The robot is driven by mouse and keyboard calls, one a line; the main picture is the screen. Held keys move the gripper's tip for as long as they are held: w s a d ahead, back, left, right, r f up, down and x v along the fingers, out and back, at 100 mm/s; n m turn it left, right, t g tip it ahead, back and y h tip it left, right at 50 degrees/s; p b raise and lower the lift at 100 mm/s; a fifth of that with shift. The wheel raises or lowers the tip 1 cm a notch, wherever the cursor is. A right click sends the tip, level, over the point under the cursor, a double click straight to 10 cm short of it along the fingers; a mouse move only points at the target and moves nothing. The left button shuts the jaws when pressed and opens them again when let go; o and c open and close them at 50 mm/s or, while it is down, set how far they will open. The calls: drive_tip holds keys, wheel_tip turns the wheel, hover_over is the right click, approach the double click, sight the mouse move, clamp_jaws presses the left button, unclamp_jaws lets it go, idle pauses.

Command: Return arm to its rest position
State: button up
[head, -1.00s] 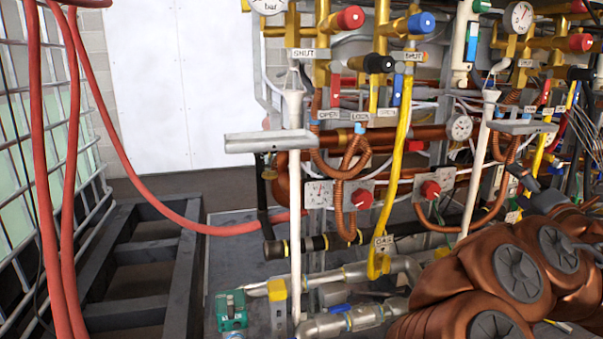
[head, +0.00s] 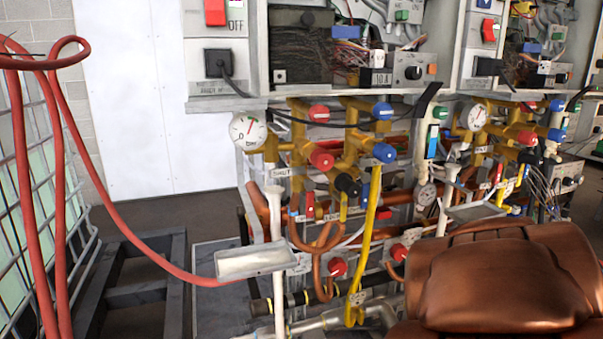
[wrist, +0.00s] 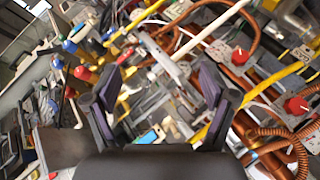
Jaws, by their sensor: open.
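My gripper (wrist: 160,88) shows in the wrist view with its two dark fingers spread apart and nothing between them. Behind the fingers are pipes, valves and a yellow hose of the heater rig, seen tilted; how far off they are I cannot tell. In the head view the copper-coloured links of my arm (head: 500,275) fill the lower right. The gripper itself cannot be made out there. The arm hides part of the lower right pipework.
The heater rig has electrical boxes (head: 330,50) above, a pressure gauge (head: 248,131), red and blue valve knobs, and a grey tray (head: 256,262) jutting out at its left. A red hose (head: 128,222) hangs at left beside a caged tank (head: 35,180). A dark pallet (head: 135,290) lies on the floor.

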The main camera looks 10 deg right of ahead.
drive_tip(key=s+a+m+g+y+p, duration=0.1)
drive_tip(key=s+a+g+y+p, duration=0.4)
drive_tip(key=s+a+p, duration=0.3)
drive_tip(key=s+a+r+m+g+y+p, duration=0.1)
drive_tip(key=s+a+g+y+p, duration=0.4)
drive_tip(key=s+a+p, duration=0.4)
drive_tip(key=s+a, duration=0.3)
drive_tip(key=a, duration=0.4)
drive_tip(key=s+a, duration=0.3)
drive_tip(key=a, duration=0.4)
drive_tip(key=shift+s+r+p, duration=0.3)
drive_tip(key=shift+s, duration=0.05)
drive_tip(key=shift+d, duration=0.1)
idle(0.5)
